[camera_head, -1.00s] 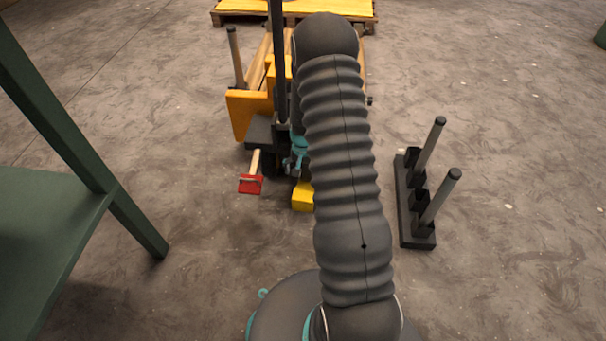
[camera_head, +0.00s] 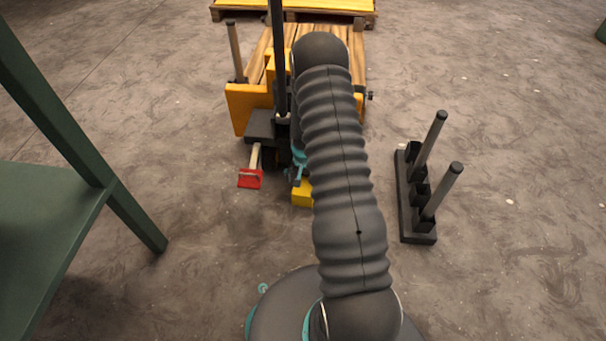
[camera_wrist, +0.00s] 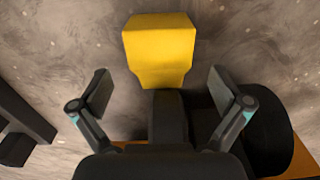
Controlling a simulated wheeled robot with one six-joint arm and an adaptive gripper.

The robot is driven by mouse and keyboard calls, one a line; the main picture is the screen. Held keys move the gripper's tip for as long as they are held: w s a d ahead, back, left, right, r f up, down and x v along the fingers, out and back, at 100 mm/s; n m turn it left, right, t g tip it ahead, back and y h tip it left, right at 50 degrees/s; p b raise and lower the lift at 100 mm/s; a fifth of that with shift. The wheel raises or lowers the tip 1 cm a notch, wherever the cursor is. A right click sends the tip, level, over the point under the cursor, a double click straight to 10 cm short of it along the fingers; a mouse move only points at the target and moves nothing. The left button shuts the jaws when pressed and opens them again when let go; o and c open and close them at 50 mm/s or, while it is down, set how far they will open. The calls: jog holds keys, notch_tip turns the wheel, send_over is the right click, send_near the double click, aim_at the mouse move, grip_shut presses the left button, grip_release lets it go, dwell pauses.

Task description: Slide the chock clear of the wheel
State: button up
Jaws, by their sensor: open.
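The chock is a yellow block (camera_wrist: 160,48). In the wrist view it lies on the floor just beyond my gripper (camera_wrist: 158,88), lined up with the gap between the fingers. The fingers are open and spread to either side, with nothing visibly clamped. A dark bar runs from the block back toward my palm. A dark rounded shape (camera_wrist: 270,135), apparently the wheel, shows beside the right finger. In the head view the yellow block (camera_head: 302,193) sits at the near end of the cart, partly hidden by my arm. My gripper is mostly hidden there.
The cart (camera_head: 240,105) has a wooden deck, an orange frame and a red pedal (camera_head: 250,179). A black rack (camera_head: 404,205) with two upright posts stands to the right. A green table (camera_head: 45,235) is at left. A pallet (camera_head: 330,16) lies behind. Floor at right is open.

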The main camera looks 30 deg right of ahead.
aim_at(303, 188)
jog(key=shift+f+b, duration=0.35)
jog(key=shift+f, duration=2.7)
